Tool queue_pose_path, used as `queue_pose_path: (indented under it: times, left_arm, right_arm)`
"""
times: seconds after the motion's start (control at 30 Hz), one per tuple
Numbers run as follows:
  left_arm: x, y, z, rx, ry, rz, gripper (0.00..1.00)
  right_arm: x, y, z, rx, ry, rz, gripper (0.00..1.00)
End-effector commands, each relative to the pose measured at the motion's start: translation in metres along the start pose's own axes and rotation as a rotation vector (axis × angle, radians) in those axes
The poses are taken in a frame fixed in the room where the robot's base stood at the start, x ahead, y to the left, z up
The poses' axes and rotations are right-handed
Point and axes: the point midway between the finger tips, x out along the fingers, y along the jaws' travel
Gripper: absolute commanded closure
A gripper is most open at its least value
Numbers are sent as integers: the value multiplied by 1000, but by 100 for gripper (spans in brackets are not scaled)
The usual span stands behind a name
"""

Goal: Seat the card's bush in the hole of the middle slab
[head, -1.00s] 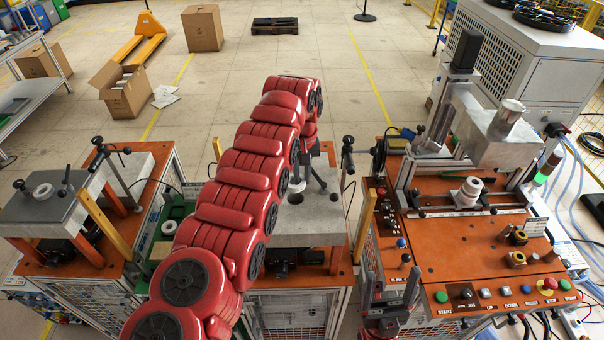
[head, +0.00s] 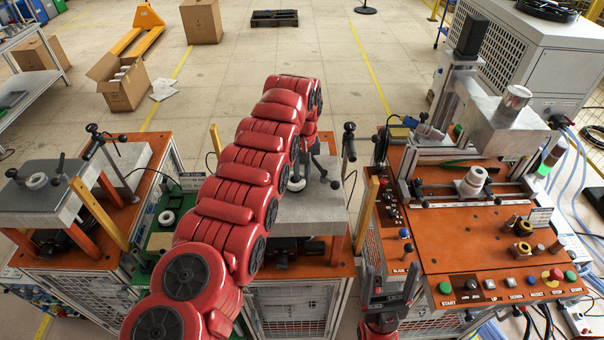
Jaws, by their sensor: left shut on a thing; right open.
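The middle slab (head: 318,208) is a grey block on the orange-topped middle stand, partly hidden by my red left arm. My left gripper (head: 301,170) is over the slab, shut on a pale ring-shaped bush (head: 296,185). The bush covers the spot of the slab's hole. I cannot tell whether it is in the hole or just above it. My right gripper (head: 390,292) is open and empty, low in front, between the middle stand and the heater bench.
A green tray (head: 152,241) with a ring stands between the stands. Posts (head: 348,160) with black knobs rise beside the middle slab.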

Motion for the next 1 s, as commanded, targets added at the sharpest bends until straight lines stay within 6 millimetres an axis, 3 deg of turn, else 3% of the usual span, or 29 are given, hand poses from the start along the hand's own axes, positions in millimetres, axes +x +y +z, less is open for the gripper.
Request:
queue_pose_path:
  times: [0.77,0.8,1.0]
  left_arm:
    - [14,0,0,0,1,0,100]
    - [14,0,0,0,1,0,80]
    - [14,0,0,0,0,0,47]
  right_arm:
    - [-10,0,2,0,0,0,22]
    - [-10,0,2,0,0,0,22]
    - [-10,0,2,0,0,0,22]
